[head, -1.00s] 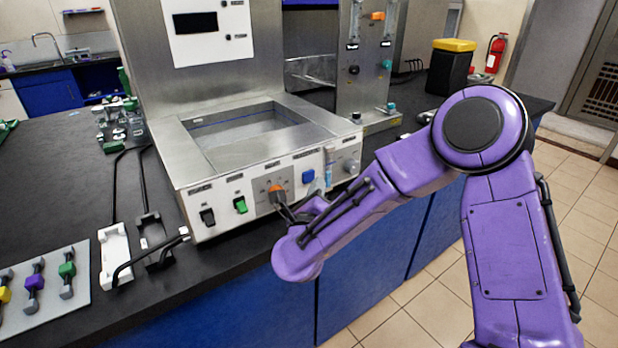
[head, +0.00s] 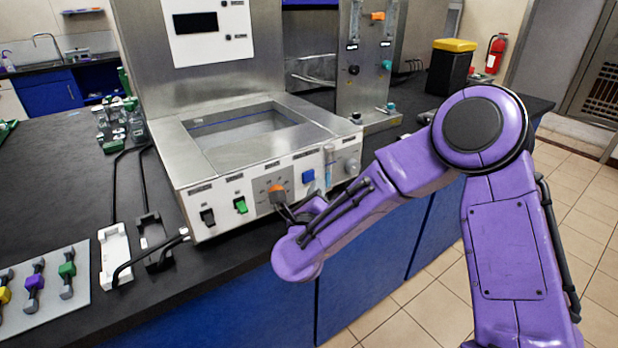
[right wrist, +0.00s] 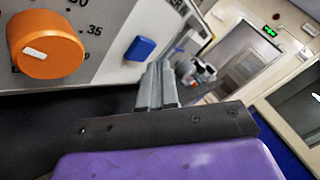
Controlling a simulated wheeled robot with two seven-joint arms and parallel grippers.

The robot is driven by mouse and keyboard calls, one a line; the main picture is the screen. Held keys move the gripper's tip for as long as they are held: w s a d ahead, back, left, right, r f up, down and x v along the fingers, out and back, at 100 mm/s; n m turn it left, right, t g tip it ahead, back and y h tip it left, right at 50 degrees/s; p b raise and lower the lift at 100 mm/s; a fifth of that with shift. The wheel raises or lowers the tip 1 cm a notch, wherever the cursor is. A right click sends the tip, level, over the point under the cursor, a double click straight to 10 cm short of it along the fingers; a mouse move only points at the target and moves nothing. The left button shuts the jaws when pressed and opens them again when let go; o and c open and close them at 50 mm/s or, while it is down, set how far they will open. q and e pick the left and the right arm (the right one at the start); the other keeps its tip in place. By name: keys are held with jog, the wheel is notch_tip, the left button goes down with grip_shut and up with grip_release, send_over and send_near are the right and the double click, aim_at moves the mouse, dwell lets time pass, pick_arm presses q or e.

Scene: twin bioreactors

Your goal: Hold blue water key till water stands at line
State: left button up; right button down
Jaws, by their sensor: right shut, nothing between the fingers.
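The blue water key (head: 308,176) is on the white front panel of the steel bath (head: 180,145), right of the orange dial (head: 276,188). It also shows in the right wrist view (right wrist: 140,48). My right gripper (head: 285,209) is in front of the panel, low by the dial, and partly hidden by my arm. In the right wrist view its fingers (right wrist: 157,82) are shut and empty, below and right of the key in the picture, with no clear contact. A blue line (head: 230,118) runs along the basin's inner wall. I cannot tell the water level. My left gripper is out of view.
A green switch (head: 240,205) and a black switch (head: 207,217) sit left of the dial. A pale level tube (head: 329,166) is right of the key. A flowmeter stand (head: 368,70) stands behind right.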

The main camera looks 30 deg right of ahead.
dwell(0.5)
jog(key=shift+w, duration=0.45)
